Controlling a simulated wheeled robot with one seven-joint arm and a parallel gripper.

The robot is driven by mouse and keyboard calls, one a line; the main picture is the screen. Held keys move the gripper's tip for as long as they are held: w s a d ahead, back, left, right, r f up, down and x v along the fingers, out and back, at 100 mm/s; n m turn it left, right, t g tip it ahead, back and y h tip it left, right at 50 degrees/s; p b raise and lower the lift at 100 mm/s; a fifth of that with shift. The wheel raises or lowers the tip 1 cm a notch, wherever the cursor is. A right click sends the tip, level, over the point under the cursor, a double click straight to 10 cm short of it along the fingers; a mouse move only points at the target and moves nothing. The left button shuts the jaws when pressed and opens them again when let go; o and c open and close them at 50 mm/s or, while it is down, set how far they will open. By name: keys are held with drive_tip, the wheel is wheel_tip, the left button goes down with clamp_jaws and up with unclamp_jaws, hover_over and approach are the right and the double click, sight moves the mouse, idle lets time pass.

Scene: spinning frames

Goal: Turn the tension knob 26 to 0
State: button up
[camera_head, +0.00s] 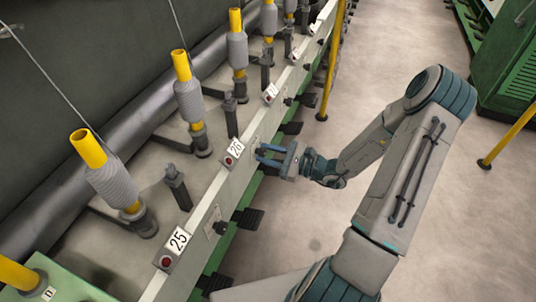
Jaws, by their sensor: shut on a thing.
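The number plate 26 (236,148) stands on the pale rail of the spinning frame, with a red button beside it. My gripper (260,154) is at the front face of the rail, just right of this plate. Its blue-grey fingers point left at the rail and are shut on the tension knob 26. The knob is mostly hidden between the fingers, so its pointer and scale cannot be read. My arm comes in from the lower right.
The number plate 25 (178,240) and a dark knob (220,228) are nearer on the rail. Black pedals (248,217) stick out below it. Bobbins on yellow tubes (188,95) stand behind. Yellow posts (331,60) rise from the aisle. The floor (300,215) is otherwise clear.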

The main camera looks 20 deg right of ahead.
drive_tip(key=n+b, duration=0.2)
drive_tip(key=n, duration=0.3)
drive_tip(key=shift+n, duration=0.3)
idle(0.4)
drive_tip(key=o, duration=1)
drive_tip(key=shift+c, duration=0.2)
drive_tip(key=p+v, duration=0.2)
drive_tip(key=v, duration=1.2)
drive_tip(key=shift+r, duration=0.1)
